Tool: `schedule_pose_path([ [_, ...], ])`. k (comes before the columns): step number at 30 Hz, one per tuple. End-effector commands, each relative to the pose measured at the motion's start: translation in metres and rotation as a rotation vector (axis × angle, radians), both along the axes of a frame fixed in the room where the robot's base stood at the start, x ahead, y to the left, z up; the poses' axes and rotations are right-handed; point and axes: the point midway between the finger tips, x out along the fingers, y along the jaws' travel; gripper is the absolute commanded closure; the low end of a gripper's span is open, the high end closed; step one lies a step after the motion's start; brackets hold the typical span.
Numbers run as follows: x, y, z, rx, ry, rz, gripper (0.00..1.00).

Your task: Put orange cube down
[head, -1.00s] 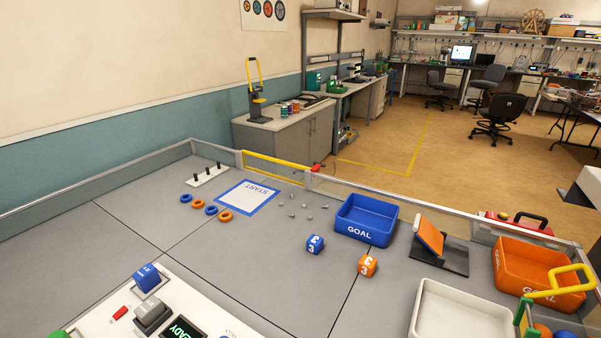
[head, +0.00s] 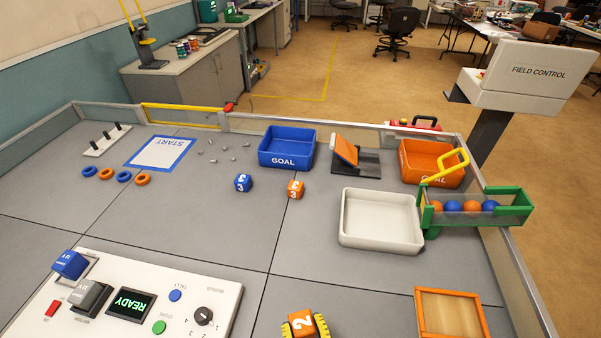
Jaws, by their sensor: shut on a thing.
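An orange cube marked 2 (head: 302,322) is at the bottom edge of the head view, cut off by the frame.
Blue (head: 287,160) and orange (head: 404,172) goal bins stand at the back. A white tray (head: 345,238) is in front of them. A green rack (head: 515,212) of balls and a wooden tray (head: 420,310) are right. A control panel (head: 195,280) is front left.

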Motion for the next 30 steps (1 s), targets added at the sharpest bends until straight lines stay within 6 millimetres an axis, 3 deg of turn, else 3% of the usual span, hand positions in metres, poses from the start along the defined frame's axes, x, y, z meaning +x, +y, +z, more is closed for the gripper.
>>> schedule_pose_path([
  [1, 0.001, 0.002, 0.017, 0.001, -0.005, 0.006, 0.79],
  [8, -0.001, 0.004, 0.055, 0.001, -0.004, 0.01, 0.79],
  [13, -0.003, 0.004, 0.098, 0.0, -0.004, 0.011, 0.79],
  [30, -0.015, 0.004, 0.313, 0.001, -0.003, 0.012, 0.79],
])
